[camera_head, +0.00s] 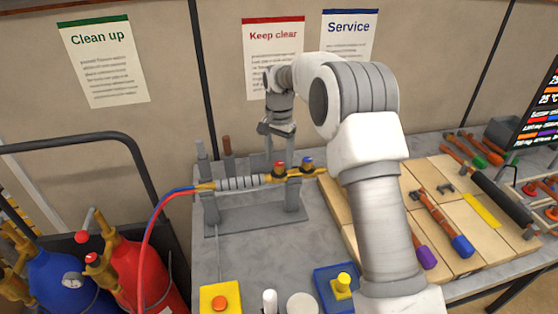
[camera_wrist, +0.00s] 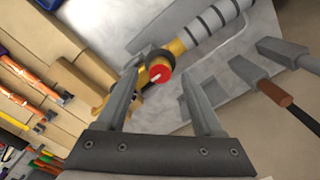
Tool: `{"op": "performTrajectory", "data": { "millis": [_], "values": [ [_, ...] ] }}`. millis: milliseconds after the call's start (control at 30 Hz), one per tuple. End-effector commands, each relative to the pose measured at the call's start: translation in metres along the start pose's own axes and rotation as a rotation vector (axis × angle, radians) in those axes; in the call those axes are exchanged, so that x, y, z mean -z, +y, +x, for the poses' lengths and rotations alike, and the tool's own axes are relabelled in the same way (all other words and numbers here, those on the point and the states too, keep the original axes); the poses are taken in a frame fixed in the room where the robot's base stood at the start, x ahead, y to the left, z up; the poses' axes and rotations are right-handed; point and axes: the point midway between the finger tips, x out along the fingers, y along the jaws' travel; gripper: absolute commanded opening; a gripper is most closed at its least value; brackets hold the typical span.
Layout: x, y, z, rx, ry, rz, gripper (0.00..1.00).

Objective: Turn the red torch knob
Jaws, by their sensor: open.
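The red torch knob (camera_head: 279,170) sits on the brass torch (camera_head: 205,186), which lies across a grey stand (camera_head: 255,217). A blue knob (camera_head: 307,162) is just to its right. My gripper (camera_head: 280,150) is above the torch, pointing down, near the red knob. In the wrist view the red knob (camera_wrist: 158,74), with a white mark, shows between the tips of my open fingers (camera_wrist: 160,78). The fingers appear apart from it on both sides; how far above it they are is hard to tell.
Red and blue hoses run left from the torch to a red cylinder (camera_head: 140,275) and a blue cylinder (camera_head: 65,282). Wooden boards with tools (camera_head: 480,225) lie at right. A yellow button box (camera_head: 220,298) is in front. Upright tool handles (camera_head: 227,150) stand behind the torch.

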Motion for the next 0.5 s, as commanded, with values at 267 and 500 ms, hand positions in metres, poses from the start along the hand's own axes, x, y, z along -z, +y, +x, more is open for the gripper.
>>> {"op": "performTrajectory", "data": {
  "millis": [267,500],
  "values": [
    [0.0,0.0,0.02,0.0,0.0,0.001,0.69],
    [0.0,0.0,0.02,0.001,0.001,0.0,0.69]
  ]
}}
